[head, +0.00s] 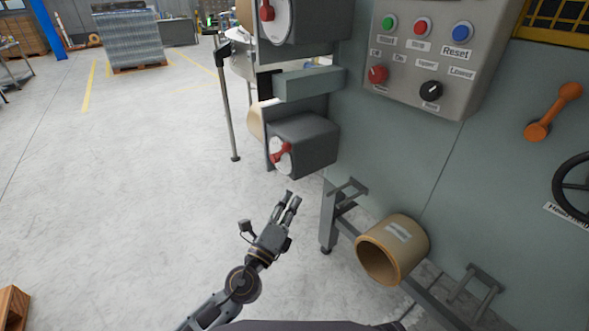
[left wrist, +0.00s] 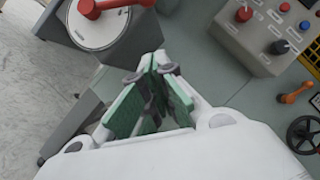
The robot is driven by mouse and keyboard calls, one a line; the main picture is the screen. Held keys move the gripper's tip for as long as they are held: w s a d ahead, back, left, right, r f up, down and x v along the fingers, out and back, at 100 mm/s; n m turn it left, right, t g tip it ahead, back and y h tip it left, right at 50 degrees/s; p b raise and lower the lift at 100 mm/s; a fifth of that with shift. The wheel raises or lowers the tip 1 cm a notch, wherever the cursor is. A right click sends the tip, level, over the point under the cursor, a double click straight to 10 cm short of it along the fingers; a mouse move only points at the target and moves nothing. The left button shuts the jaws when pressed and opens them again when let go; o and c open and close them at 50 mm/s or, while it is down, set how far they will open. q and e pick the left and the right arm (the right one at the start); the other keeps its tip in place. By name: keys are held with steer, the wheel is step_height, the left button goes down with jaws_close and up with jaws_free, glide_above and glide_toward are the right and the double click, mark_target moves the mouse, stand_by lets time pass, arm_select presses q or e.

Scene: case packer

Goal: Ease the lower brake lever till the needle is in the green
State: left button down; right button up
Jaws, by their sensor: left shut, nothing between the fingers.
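The lower brake is a dark grey box (head: 308,143) with a pale round dial face and a red lever (head: 283,152); its needle and any green band are too small to make out. The upper brake dial (head: 290,22) above it also carries a red lever (head: 266,11). My left gripper (head: 293,197) is shut and empty, below the lower brake's lever and apart from it in the head view. In the left wrist view, a white dial (left wrist: 98,28) with a red lever (left wrist: 108,7) lies beyond the fingers (left wrist: 156,88). My right gripper is out of view.
A control panel (head: 425,60) with buttons and knobs is on the grey-green machine wall. An orange lever (head: 553,112) and black handwheel (head: 575,187) are at right. A tan roll (head: 393,250) sits low beside the machine's foot rail. The floor at left is open.

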mark_target(281, 153)
arm_select(q)
steer(key=shift+w+r, duration=0.1)
stand_by(0.4)
steer(key=shift+w+d+r+p, duration=0.2)
steer(key=shift+w+r+p, duration=0.5)
steer(key=shift+w, duration=1)
steer(key=shift+w+d+r+p, duration=0.3)
steer(key=shift+w+r, duration=0.55)
steer(key=shift+w, duration=0.9)
steer(key=shift+w+d+r+p, duration=0.1)
steer(key=shift+w+r+p, duration=0.65)
steer(key=shift+w, duration=0.95)
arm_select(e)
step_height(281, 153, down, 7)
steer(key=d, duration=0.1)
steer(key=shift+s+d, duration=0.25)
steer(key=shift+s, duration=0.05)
arm_select(q)
steer(key=shift+r, duration=0.1)
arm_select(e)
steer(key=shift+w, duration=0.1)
